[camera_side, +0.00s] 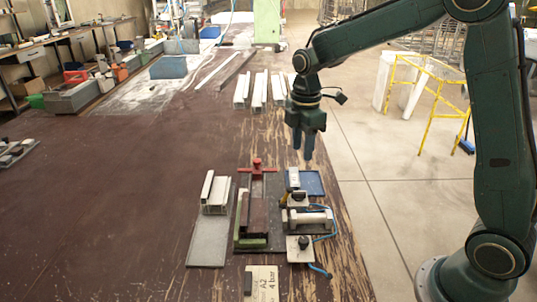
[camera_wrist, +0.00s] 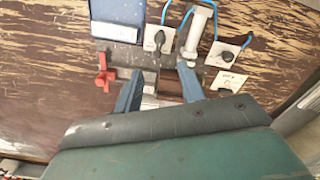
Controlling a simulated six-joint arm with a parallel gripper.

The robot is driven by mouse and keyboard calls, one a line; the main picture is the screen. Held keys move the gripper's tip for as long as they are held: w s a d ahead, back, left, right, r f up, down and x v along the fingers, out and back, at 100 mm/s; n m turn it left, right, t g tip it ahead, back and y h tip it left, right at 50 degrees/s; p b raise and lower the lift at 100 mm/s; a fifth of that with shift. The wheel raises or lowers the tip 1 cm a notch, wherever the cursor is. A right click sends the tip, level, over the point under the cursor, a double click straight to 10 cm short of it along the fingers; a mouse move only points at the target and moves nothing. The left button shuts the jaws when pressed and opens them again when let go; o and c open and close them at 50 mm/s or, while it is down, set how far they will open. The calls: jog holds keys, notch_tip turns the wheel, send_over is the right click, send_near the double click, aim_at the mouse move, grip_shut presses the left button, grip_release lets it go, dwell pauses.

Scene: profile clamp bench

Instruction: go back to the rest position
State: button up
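My gripper (camera_side: 303,158) hangs fingers down in the side view, in the air above the far end of the clamp fixtures. In the wrist view its two blue fingers (camera_wrist: 159,86) stand apart with nothing held between them. Below is a clamp fixture with a red handle (camera_side: 257,165); the handle also shows in the wrist view (camera_wrist: 104,75). A light metal profile (camera_side: 215,192) stands on a grey plate (camera_side: 208,240) left of that fixture. The gripper body hides the lower part of the wrist view.
A blue tray (camera_side: 313,184) lies right of the red handle. A cylinder unit (camera_side: 307,219) with a blue hose (camera_side: 333,225) and knobbed plates stands nearer. A label plate (camera_side: 263,284) is at the front. Several pale profiles (camera_side: 258,90) lie behind. The brown table's left (camera_side: 100,190) is mostly clear.

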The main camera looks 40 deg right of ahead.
jog(key=s+a+r+m+t, duration=0.25)
jog(key=s+r+m, duration=0.55)
jog(key=s, duration=0.4)
jog(key=s+r+m+t, duration=0.1)
jog(key=s+m+t, duration=0.2)
jog(key=s, duration=1)
jog(key=m, duration=0.2)
jog(key=shift+a+r+m, duration=0.3)
jog(key=shift+a+m, duration=0.05)
jog(key=shift+m, duration=0.05)
